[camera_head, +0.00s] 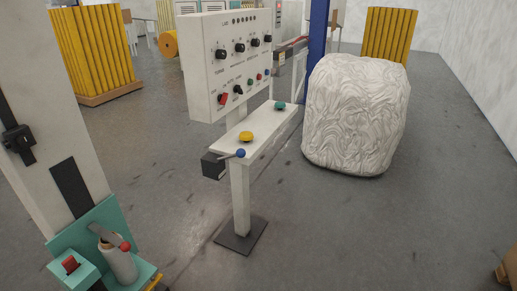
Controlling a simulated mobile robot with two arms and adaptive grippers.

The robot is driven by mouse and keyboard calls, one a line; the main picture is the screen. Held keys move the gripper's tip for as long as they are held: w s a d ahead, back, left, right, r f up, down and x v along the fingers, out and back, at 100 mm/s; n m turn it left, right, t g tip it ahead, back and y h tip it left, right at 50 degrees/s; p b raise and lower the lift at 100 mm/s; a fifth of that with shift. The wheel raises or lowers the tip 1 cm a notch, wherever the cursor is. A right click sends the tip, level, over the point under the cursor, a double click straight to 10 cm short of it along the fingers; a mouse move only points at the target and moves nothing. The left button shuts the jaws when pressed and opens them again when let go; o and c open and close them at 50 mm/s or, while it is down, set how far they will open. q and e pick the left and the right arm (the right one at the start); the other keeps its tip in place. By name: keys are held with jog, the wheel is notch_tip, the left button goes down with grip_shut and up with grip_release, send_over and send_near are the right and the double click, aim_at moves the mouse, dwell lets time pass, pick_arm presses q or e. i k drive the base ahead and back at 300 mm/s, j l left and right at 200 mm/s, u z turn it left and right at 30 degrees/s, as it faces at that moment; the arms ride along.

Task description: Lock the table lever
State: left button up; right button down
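A lever with a blue ball knob (241,153) sticks out from a black box (212,166) at the near end of the control stand's narrow white shelf (262,131). Another lever with a red ball knob (125,246) sits at the lower left, by a pale cylinder (121,265) on a teal machine base (88,232). I cannot tell from this view which one is the table lever, or whether either is locked. Neither of my grippers is in view.
A white control panel (205,68) with knobs stands above the shelf, which carries a yellow button (246,136) and a green one (280,105). A white wrapped bale (355,115) stands to the right. The grey floor (340,235) in front is clear.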

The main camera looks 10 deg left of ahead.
aim_at(241, 153)
jog(key=i+j, duration=0.8)
jog(key=i, duration=0.15)
